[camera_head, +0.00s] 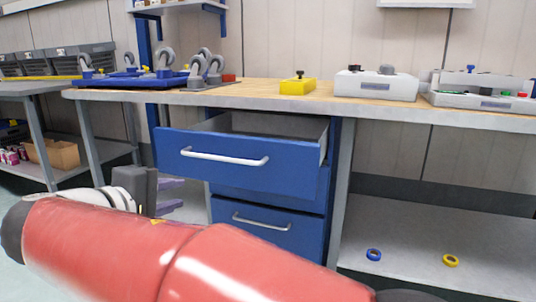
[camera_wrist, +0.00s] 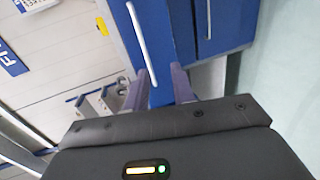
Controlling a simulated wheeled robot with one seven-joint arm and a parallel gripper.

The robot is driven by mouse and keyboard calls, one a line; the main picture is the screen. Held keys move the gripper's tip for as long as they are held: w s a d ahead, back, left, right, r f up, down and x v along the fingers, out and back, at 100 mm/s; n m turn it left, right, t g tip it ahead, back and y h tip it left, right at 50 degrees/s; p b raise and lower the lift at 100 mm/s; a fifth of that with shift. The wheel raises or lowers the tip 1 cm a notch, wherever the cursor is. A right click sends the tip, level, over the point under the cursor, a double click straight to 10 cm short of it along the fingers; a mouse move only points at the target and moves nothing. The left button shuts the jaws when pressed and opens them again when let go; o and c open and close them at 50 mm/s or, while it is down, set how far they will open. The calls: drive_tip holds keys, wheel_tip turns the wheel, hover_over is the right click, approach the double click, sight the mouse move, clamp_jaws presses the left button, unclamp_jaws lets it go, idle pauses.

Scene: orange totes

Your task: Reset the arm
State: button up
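My red arm (camera_head: 150,250) stretches across the lower left of the head view, in front of the workbench. My gripper (camera_head: 180,194) is at its far end, left of the blue drawer unit (camera_head: 290,227). Its two purple fingers stand apart with nothing visible between them. In the wrist view my gripper (camera_wrist: 161,76) also shows open fingers, with a blue drawer front behind them. The top drawer (camera_head: 235,157) is pulled out, and its silver handle (camera_head: 225,157) is clear of the fingers. The drawer's floor is hidden.
The workbench top (camera_head: 250,97) holds a blue caster frame (camera_head: 130,78), a yellow box (camera_head: 297,87) and a white box (camera_head: 375,85). Blue tape (camera_head: 374,255) and yellow tape (camera_head: 451,260) lie on the lower shelf. A side table (camera_head: 40,88) stands left.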

drive_tip(key=d+f+m+g+p, duration=0.3)
drive_tip(key=d+m+g+p, duration=0.25)
drive_tip(key=d, duration=1.65)
drive_tip(key=s+d+f+m+g+y+p, duration=0.1)
drive_tip(key=s+d+f+m+y+p, duration=0.1)
drive_tip(key=s, duration=0.5)
drive_tip(key=s+d+f+m+g+y+p, duration=0.1)
drive_tip(key=s+d+f+m+y+p, duration=0.1)
drive_tip(key=s+d+m, duration=0.4)
drive_tip(key=shift+s+d+f+g+y+p, duration=0.35)
drive_tip(key=shift+s+d+f+y, duration=0.45)
drive_tip(key=shift+s+d+f, duration=0.35)
drive_tip(key=shift+r, duration=0.15)
